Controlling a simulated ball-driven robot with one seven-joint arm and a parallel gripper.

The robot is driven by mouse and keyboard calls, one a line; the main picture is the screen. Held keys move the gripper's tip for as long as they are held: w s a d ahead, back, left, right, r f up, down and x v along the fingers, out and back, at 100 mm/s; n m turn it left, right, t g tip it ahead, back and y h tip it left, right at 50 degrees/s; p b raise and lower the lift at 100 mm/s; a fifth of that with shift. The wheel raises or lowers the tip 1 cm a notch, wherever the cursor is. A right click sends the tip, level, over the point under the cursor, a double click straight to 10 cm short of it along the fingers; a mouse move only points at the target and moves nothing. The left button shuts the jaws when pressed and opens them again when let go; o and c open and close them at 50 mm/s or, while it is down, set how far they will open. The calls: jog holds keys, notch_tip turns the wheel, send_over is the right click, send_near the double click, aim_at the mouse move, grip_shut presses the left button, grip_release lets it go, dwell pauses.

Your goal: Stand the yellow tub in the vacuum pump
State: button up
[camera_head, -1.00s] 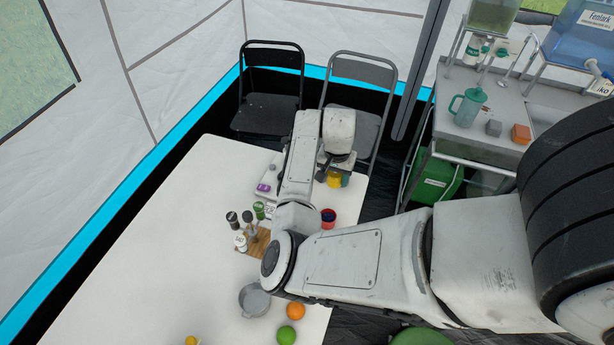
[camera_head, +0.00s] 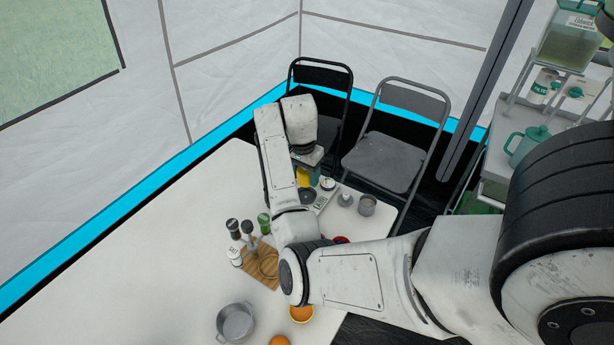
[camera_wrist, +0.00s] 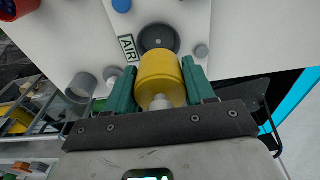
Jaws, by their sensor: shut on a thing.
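The yellow tub (camera_wrist: 162,75) is clamped between the green fingers of my gripper (camera_wrist: 163,90) in the wrist view. In the head view the tub (camera_head: 303,178) shows below my gripper (camera_head: 307,168), partly hidden by it. The vacuum pump (camera_wrist: 188,20) is a pale unit with an AIR label, a blue knob and a dark round cup (camera_wrist: 158,37). The cup looks empty and lies just beyond the tub in the wrist view. In the head view the pump (camera_head: 324,200) lies at the table's far end, partly hidden. The tub's height above it is unclear.
A grey mug (camera_head: 367,205) and a small grey jar (camera_head: 345,199) stand right of the pump. Shakers, a green jar (camera_head: 264,222) and a wooden board (camera_head: 262,264) are nearer, with a grey pot (camera_head: 235,322). Folding chairs (camera_head: 385,155) stand beyond the table. The table's left is clear.

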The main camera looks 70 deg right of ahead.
aim_at(306, 185)
jog(key=shift+f+b, duration=2.6)
jog(key=shift+f, duration=0.15)
jog(key=shift+s+f+p, duration=0.2)
jog(key=shift+p, duration=0.6)
jog(key=shift+a+r+p, duration=0.1)
jog(key=shift+r+p, duration=0.2)
jog(key=shift+w+r+p, duration=0.1)
jog(key=shift+r+p, duration=0.5)
jog(key=shift+r, duration=0.05)
jog(key=shift+r+p, duration=0.1)
jog(key=shift+p, duration=0.3)
jog(key=shift+f+b, duration=0.4)
jog(key=shift+f, duration=0.55)
dwell(0.6)
jog(key=shift+r+p, duration=0.3)
jog(key=shift+p, duration=0.15)
jog(key=shift+r+p, duration=0.35)
